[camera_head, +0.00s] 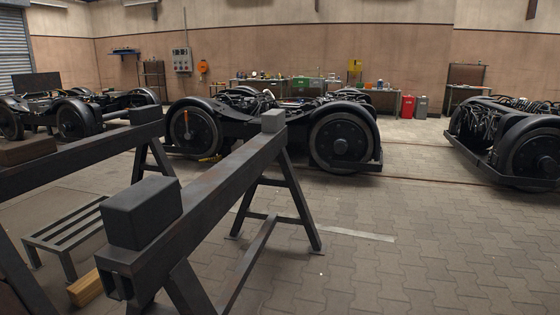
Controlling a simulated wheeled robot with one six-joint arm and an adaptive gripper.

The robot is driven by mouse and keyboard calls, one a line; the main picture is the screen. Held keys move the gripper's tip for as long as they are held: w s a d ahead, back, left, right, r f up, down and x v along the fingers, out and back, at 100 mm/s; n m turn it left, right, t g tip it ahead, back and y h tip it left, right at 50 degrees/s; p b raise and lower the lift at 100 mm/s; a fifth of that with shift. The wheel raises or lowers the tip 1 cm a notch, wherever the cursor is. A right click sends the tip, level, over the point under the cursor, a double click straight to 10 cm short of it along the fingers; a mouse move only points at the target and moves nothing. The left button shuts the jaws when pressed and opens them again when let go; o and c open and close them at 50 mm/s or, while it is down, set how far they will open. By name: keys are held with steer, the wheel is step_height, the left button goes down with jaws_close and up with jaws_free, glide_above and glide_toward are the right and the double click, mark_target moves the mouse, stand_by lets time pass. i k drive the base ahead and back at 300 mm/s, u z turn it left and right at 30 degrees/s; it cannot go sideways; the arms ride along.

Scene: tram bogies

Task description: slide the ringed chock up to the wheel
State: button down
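A small yellow object (210,158) lies on the floor by the foot of the left wheel (194,131) of the middle bogie (250,115). It may be a chock, but it is too small for me to make out a ring on it or tell whether it touches the wheel. The same bogie's right wheel (342,140) stands on the floor with no chock visible at it. An orange upright piece (186,124) shows against the left wheel. My gripper is not in view.
A dark trestle beam (215,185) with grey blocks crosses the foreground, partly blocking the way to the bogie. A slatted step (68,226) and a timber block (86,288) are at left. Other bogies stand left and right (520,145). Paving at right is clear.

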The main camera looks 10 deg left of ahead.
mark_target(218, 159)
steer(key=z, duration=0.05)
steer(key=i, duration=6.55)
steer(key=u, duration=3)
steer(key=i, duration=2.9)
